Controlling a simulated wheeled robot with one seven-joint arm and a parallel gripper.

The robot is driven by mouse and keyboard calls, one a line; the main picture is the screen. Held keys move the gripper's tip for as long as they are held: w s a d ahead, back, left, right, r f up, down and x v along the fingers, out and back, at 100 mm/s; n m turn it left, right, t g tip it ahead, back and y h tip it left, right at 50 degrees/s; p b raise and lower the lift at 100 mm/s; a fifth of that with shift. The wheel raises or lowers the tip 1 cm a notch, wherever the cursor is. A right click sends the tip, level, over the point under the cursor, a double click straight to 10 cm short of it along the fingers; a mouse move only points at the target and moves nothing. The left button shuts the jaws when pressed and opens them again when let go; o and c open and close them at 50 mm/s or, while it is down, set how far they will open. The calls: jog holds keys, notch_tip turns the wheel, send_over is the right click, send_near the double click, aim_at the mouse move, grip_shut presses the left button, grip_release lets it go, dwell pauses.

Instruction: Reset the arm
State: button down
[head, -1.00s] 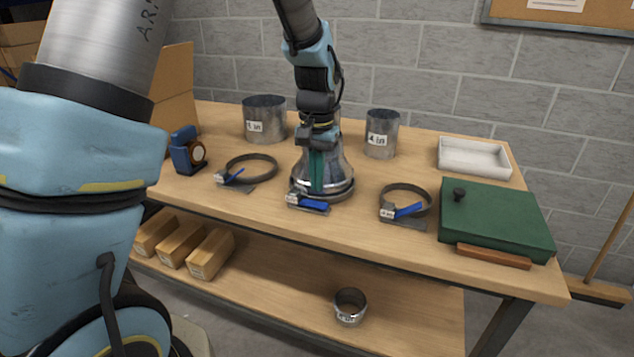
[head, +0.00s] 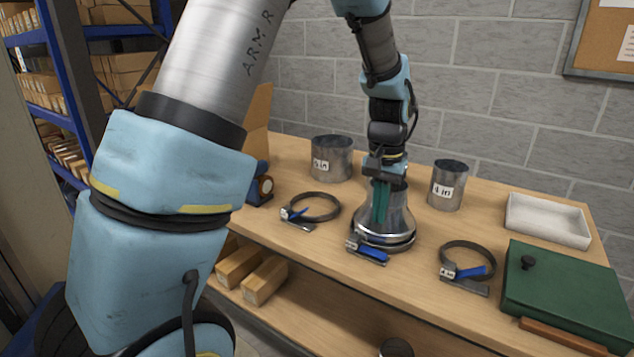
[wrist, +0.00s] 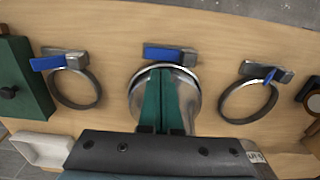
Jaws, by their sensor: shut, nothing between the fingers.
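My gripper (head: 380,203) points down at the middle of the workbench, with its green fingers together and nothing between them. In the head view it is in front of a metal reducer cone (head: 398,225). A ring clamp with a blue lever (head: 369,252) is at the cone's base. In the wrist view my gripper's green fingers (wrist: 160,98) lie over the round metal piece (wrist: 188,92), with the blue lever (wrist: 166,53) beyond them. I cannot tell whether the fingers touch the cone, and they hide part of it.
Ring clamps lie left (head: 316,208) and right (head: 468,258) of the cone. Metal duct cylinders stand behind, left (head: 333,158) and right (head: 447,188). A white tray (head: 547,220) and a green case (head: 565,290) are at the right. A blue tape dispenser (head: 258,185) is at the left.

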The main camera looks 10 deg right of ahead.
jog(key=s+a+r+n, duration=0.1)
jog(key=s+a+n, duration=0.1)
jog(key=a, duration=1.3)
jog(key=s+a+r+n+t, duration=0.1)
jog(key=a+n, duration=0.4)
jog(key=a, duration=1)
jog(key=shift+s+t, duration=0.3)
jog(key=shift+s, duration=0.25)
